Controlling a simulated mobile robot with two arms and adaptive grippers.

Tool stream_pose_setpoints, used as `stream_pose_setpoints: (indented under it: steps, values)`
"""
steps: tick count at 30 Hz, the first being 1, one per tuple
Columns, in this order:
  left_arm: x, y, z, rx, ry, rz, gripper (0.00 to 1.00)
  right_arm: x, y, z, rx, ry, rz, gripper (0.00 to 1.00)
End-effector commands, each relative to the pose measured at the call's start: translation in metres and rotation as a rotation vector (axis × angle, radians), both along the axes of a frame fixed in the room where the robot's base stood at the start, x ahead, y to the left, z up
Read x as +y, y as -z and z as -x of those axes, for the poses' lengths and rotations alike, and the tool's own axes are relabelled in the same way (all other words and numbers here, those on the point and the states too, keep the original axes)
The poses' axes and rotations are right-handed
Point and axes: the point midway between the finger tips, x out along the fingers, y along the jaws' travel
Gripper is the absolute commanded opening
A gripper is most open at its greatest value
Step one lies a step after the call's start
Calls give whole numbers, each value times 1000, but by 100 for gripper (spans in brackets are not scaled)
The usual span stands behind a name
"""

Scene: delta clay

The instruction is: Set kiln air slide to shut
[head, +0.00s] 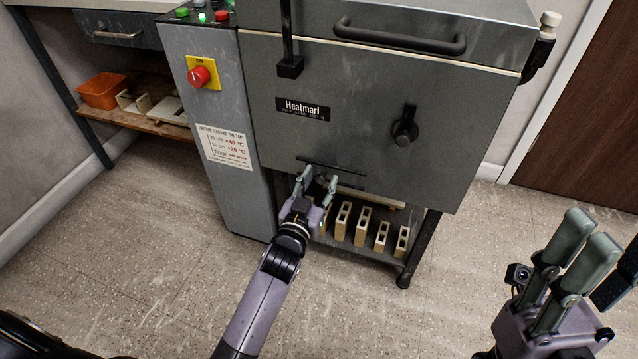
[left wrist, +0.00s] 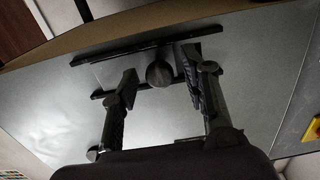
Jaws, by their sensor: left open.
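The kiln (head: 345,120) is a grey metal box on legs. Its air slide is low on the front, below a dark rail (head: 333,165). In the left wrist view the slide's round dark knob (left wrist: 160,73) sits between two dark rails (left wrist: 146,46). My left gripper (head: 319,177) is open at the slide. In the left wrist view its fingers (left wrist: 160,87) stand one on each side of the knob, with visible gaps. The head view mostly hides the knob behind the gripper. My right gripper (head: 582,245) is at the right, away from the kiln; its opening is unclear.
A control column (head: 205,130) with a red button (head: 199,76) stands left of the kiln. Several cream blocks (head: 362,225) stand on the shelf under it. A round dark knob (head: 405,130) sits higher on the front. An orange bin (head: 101,90) is at far left. The floor in front is clear.

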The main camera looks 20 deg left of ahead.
Motion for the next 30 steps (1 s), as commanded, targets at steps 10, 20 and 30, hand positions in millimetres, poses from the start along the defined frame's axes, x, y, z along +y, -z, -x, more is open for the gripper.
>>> stream_pose_setpoints:
  steps: [10,20,30]
  values:
    - [0,0,0,0,0,0,33,0,0,0,1,0,0,40]
    - [0,0,0,0,0,0,11,0,0,0,1,0,0,40]
    - [0,0,0,0,0,0,0,0,0,0,1,0,0,40]
